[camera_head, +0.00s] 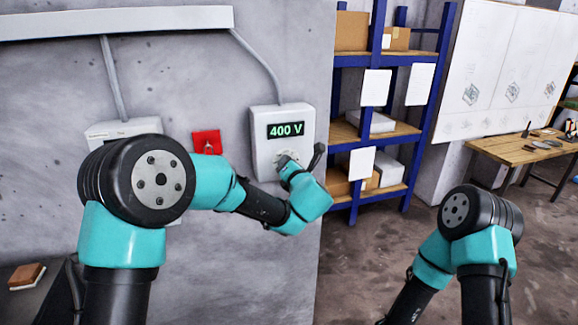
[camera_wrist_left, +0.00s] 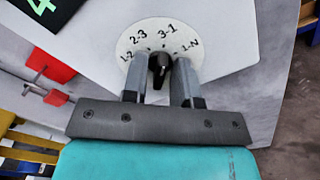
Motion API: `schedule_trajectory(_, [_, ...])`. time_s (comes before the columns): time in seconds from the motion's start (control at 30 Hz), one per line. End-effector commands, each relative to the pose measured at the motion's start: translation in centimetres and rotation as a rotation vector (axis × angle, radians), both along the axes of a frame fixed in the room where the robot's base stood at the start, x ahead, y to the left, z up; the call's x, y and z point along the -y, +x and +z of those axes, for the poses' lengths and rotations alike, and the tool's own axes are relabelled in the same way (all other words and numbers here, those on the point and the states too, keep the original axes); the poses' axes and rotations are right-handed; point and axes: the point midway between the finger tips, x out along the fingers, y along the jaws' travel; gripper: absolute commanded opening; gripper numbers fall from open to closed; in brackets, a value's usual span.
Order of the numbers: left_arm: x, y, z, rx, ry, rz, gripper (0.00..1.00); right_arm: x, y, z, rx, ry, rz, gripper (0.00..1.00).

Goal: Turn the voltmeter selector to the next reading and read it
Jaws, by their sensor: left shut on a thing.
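The voltmeter (camera_head: 262,150) is a pale box on the grey wall, and its display (camera_head: 286,130) reads 400 V in green. Its round selector dial (camera_wrist_left: 131,42) carries the labels 1-2, 2-3, 3-1 and 1-N in the left wrist view. My left gripper (camera_wrist_left: 160,72) is shut on the dark selector knob (camera_wrist_left: 158,63), one finger on each side. I cannot tell exactly which label the knob points to. In the head view my left arm's end is at the voltmeter's lower front and partly hides the dial. My right gripper is outside the frames; only its arm shows.
A red lockout-like fitting (camera_head: 207,142) with a metal part is on the wall left of the voltmeter. Another pale box (camera_head: 108,130) is farther left, partly behind my arm. Blue shelving (camera_head: 421,110) with boxes stands at the right. A wooden table (camera_head: 500,150) is beyond it.

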Motion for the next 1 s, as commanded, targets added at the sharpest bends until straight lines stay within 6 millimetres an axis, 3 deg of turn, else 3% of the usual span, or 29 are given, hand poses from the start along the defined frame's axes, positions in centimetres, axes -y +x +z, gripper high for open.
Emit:
schedule_trajectory(0.17, [0.1,0.0,-0.1,-0.001,0.0,-0.001,0.03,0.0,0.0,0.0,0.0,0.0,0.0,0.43])
schedule_trajectory(0.2, [0.1,0.0,-0.1,-0.001,0.0,-0.001,0.28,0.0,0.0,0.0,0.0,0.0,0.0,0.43])
schedule_trajectory(0.3, [0.1,0.0,-0.1,0.0,-0.001,-0.001,0.35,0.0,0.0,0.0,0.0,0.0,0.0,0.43])
schedule_trajectory(0.67, [0.2,-0.6,0.0,0.0,-0.001,-0.002,0.35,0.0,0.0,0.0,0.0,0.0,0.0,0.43])
schedule_trajectory(1.0, [1.8,-5.3,0.0,-0.001,0.0,-0.004,0.35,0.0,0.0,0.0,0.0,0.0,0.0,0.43])
